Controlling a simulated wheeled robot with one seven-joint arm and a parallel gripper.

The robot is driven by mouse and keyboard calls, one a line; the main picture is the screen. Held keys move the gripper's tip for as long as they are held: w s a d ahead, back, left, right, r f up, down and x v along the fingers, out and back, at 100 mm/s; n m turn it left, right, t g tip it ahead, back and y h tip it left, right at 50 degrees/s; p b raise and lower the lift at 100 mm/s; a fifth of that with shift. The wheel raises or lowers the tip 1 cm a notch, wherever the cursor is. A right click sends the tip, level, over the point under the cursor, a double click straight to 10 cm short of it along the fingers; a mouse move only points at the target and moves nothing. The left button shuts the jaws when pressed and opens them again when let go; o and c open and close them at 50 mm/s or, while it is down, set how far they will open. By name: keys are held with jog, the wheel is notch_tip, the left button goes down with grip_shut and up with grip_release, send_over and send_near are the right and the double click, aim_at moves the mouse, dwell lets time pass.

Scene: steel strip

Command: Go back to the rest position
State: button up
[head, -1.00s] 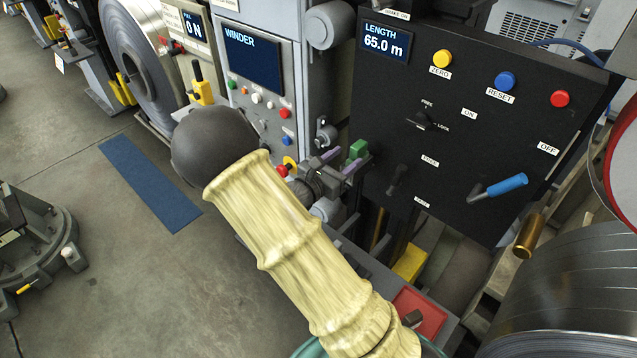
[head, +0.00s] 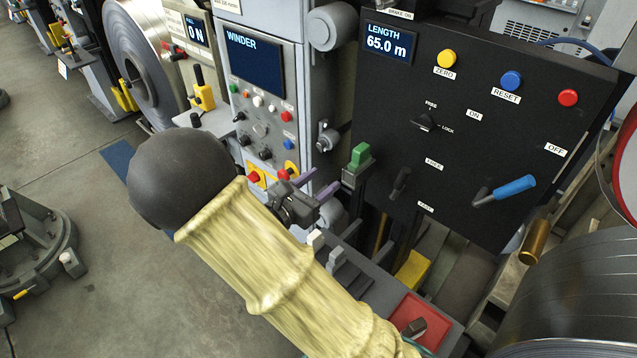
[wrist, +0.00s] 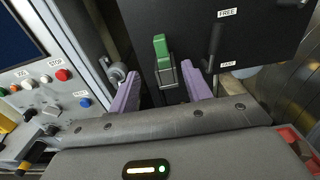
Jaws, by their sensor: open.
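My gripper (head: 318,188) shows in the head view at the end of my yellow-sleeved arm, in front of the gap between the winder panel and the black length panel. Its two purple fingers are apart with nothing between them. In the wrist view my gripper (wrist: 166,92) points at a green-topped switch (wrist: 161,52), which stands beyond the fingertips. The green switch (head: 359,156) also shows in the head view, just right of the fingers and apart from them. My arm hides part of the floor and the machine's lower front.
The winder panel (head: 262,120) with knobs and buttons is left of the gripper. The black panel (head: 470,130) reads 65.0 m and has a blue-handled lever (head: 510,188). A steel coil (head: 575,290) stands lower right. Open floor (head: 110,290) lies to the left.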

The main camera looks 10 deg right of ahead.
dwell(0.4)
jog(key=s+d+f+m+g+y, duration=0.3)
jog(key=s+d+m+g, duration=0.1)
jog(key=s+m+g, duration=0.15)
jog(key=s+d+f+m+g+y, duration=0.3)
jog(key=s+m+g, duration=0.2)
jog(key=s+m, duration=0.15)
jog(key=s+a+r+m+t+y, duration=0.2)
jog(key=a+m+y, duration=0.3)
jog(key=m+y, duration=0.4)
jog(key=m+t, duration=0.1)
jog(key=m, duration=0.2)
jog(key=shift+s+a+r+m, duration=0.25)
jog(key=shift+a+r+m, duration=0.05)
jog(key=shift+a+r, duration=0.1)
